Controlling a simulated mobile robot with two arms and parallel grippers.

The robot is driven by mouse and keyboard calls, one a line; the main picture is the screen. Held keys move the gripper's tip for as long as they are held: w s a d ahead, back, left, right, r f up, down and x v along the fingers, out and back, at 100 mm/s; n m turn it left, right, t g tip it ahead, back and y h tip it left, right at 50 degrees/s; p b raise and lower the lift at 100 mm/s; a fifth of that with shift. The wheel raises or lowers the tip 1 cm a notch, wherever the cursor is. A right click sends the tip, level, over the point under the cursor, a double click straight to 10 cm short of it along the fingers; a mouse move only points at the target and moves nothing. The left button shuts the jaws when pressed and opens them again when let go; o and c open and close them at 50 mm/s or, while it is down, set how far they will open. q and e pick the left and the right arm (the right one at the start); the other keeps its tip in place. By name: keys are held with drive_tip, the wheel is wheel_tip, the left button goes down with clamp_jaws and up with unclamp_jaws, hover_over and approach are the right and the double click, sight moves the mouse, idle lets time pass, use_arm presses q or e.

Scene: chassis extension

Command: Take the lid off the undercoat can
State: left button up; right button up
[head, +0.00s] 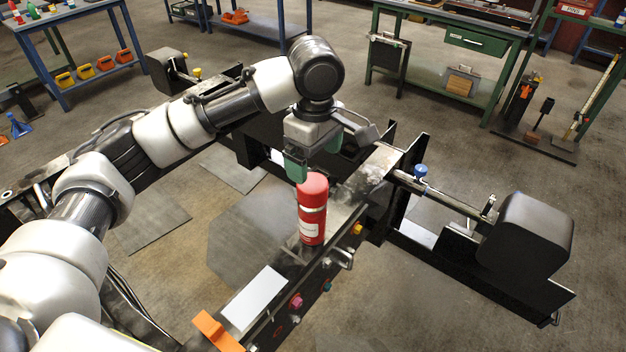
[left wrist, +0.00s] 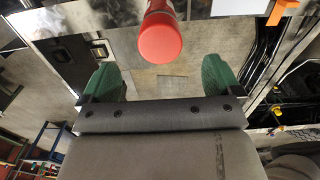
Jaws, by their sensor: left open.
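The undercoat can (head: 312,221) is a red spray-type can with a white label. It stands upright on the dark beam in the middle of the head view. Its red lid (head: 313,185) is on top. The lid also shows end-on in the left wrist view (left wrist: 160,42), centred ahead of the fingers. My left gripper (head: 312,160) has green fingers and is open just above and behind the lid. In the left wrist view the fingers (left wrist: 162,80) are wide apart with nothing between them. The lid looks clear of both fingers. My right gripper is not in view.
The beam (head: 345,205) carries a white sheet (head: 254,298), an orange piece (head: 217,331) and coloured knobs along its side. A black motor-like block (head: 530,240) stands at the right. Workbenches line the back. Floor on both sides of the beam is mostly clear.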

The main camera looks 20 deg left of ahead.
sight(314, 183)
use_arm(q)
wheel_tip(314, 183, down, 2)
drive_tip(key=shift+s+f, duration=0.15)
drive_tip(key=shift+f, duration=0.4)
drive_tip(key=f+p, duration=0.2)
drive_tip(key=f, duration=0.2)
drive_tip(key=shift+w, duration=0.2)
drive_tip(key=shift+f, duration=0.65)
drive_tip(key=c, duration=1)
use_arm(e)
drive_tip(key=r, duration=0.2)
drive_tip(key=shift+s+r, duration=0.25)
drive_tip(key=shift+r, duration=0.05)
